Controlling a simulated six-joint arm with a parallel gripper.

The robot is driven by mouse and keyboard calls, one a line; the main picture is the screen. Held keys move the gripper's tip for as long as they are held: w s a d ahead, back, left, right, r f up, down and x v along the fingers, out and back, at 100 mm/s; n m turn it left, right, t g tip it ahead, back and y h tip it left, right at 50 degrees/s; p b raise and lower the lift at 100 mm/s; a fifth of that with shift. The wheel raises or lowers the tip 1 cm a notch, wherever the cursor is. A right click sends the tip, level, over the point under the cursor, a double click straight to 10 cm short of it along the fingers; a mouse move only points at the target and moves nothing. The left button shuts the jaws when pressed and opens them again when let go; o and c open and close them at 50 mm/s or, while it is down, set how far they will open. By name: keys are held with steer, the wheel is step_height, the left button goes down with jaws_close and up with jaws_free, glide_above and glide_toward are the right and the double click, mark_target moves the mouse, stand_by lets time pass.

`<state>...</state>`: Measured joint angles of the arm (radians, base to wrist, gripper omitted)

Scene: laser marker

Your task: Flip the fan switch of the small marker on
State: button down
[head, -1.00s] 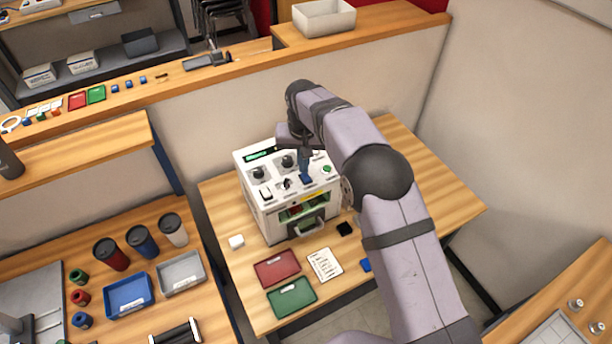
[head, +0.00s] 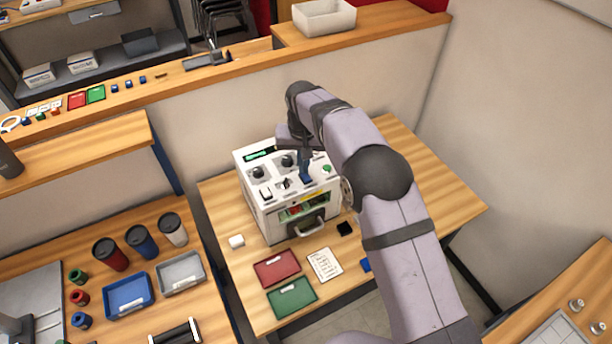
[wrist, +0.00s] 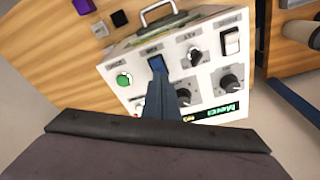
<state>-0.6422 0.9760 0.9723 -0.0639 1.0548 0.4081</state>
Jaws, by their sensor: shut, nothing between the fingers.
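The small marker is a white box (head: 270,219) on the wooden table, with a sloped control panel on top. In the wrist view the panel carries a green button (wrist: 124,79), a key switch (wrist: 194,53), a white rocker switch (wrist: 231,42) and dark knobs (wrist: 231,83). My gripper (wrist: 157,66) is shut and empty, its bluish fingertips over the panel between the green button and the key switch. A small label lies just beyond the tips. The fan switch is not clearly seen; the fingers cover that spot. In the head view my gripper (head: 305,178) is also at the panel.
The marker's front has an opening and a dark handle (head: 308,226). A red tray (head: 277,268), a green tray (head: 291,298), a paper sheet (head: 324,264) and small white and black blocks lie before it. The table's right side is clear. A partition wall stands behind.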

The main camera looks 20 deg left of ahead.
steer(key=shift+s+f+b, duration=0.1)
steer(key=shift+f+b, duration=0.2)
steer(key=shift+f, duration=0.3)
stand_by(0.3)
steer(key=shift+r, duration=0.1)
steer(key=shift+r+p, duration=0.55)
steer(key=shift+p, duration=0.05)
steer(key=shift+r+p, duration=2.1)
steer(key=shift+r, duration=0.8)
steer(key=s+d+m+b, duration=0.1)
steer(key=s+d+b, duration=0.2)
steer(key=d, duration=0.7)
steer(key=s+d+b, duration=0.2)
steer(key=s+d, duration=0.1)
steer(key=d, duration=0.7)
steer(key=s+d+f+m+g+b, duration=0.1)
steer(key=s+d+f+b, duration=0.1)
steer(key=s+d+f, duration=0.2)
steer(key=s+d+f+m+b, duration=0.1)
steer(key=s+d+f+b, duration=0.1)
steer(key=s+d, duration=0.8)
steer(key=s+f, duration=0.1)
steer(key=s, duration=0.5)
steer(key=shift+s+d+f+g+b, duration=0.15)
steer(key=shift+d+f+g+b, duration=0.15)
steer(key=shift+f+g+b, duration=0.1)
